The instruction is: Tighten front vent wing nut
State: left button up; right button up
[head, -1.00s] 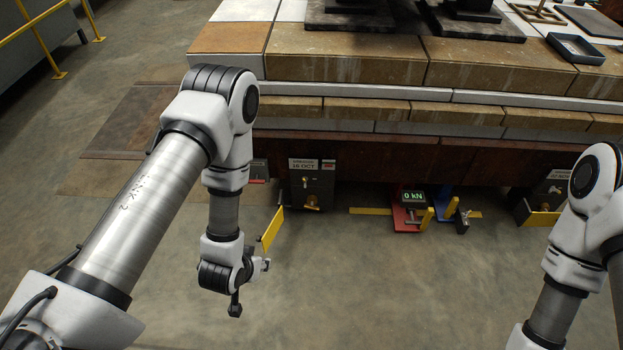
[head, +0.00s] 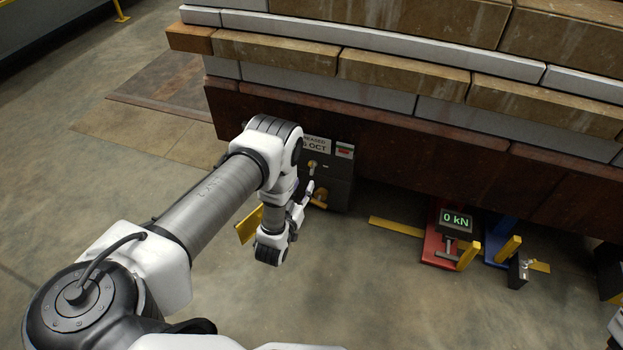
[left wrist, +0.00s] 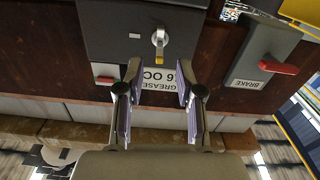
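A dark grey box (head: 340,183) sits under the brown beam, with a greased-date label above it. A small metal fitting (head: 312,166) is on its front face, with a brass-coloured part (head: 320,198) below. In the left wrist view the box (left wrist: 110,38) carries a silver turning piece with a yellow tip (left wrist: 159,42). I cannot tell for sure which piece is the vent wing nut. My left gripper (head: 303,196) is close in front of the box. In the left wrist view its fingers (left wrist: 158,82) are apart, empty, pointing toward the silver piece.
A brake box with a red handle (left wrist: 278,68) is beside the grey box in the left wrist view. A red stand with a 0 kN display (head: 455,221) and a blue stand (head: 497,245) are on the floor to the right.

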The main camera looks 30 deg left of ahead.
aim_at(310, 171)
pick_arm(q)
jog(key=b+x, duration=0.2)
jog(key=x, duration=0.3)
jog(key=shift+f, duration=0.2)
jog(key=shift+w+a+r, duration=0.15)
jog(key=shift+w, duration=0.35)
grip_shut()
